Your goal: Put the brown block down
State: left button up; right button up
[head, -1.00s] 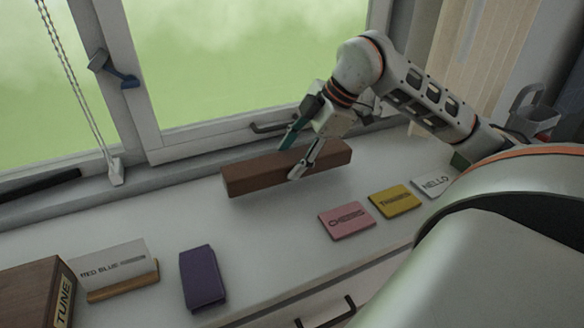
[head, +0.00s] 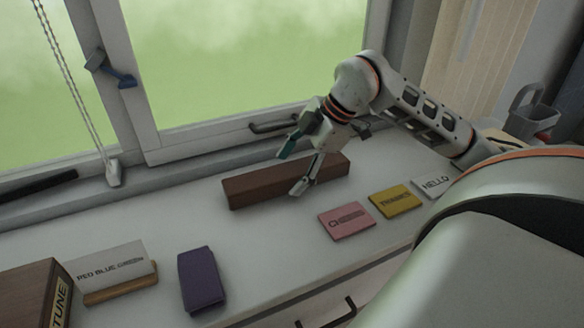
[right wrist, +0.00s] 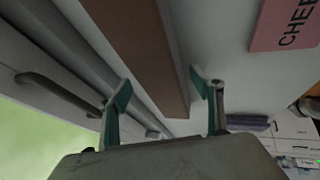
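The brown block (head: 262,187) is a long bar lying flat on the white counter near the window. Its right part is partly hidden by my right gripper (head: 290,174). That gripper is open, one finger on the window side of the block and the other on the near side. In the right wrist view the brown block (right wrist: 150,62) runs between the spread fingertips of the gripper (right wrist: 158,92), with gaps visible at both sides. My left gripper is not in view.
Pink (head: 346,221), yellow (head: 395,201) and white (head: 434,186) cards lie right of the block. A purple object (head: 201,280), a card on a wooden stand (head: 122,296) and a brown box (head: 28,292) are at front left. The window handle (head: 272,126) is behind.

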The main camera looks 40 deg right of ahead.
jog(key=shift+r, duration=0.3)
jog(key=v, duration=1.1)
jog(key=shift+s+r, duration=0.2)
jog(key=shift+r, duration=0.15)
jog(key=shift+d, duration=0.1)
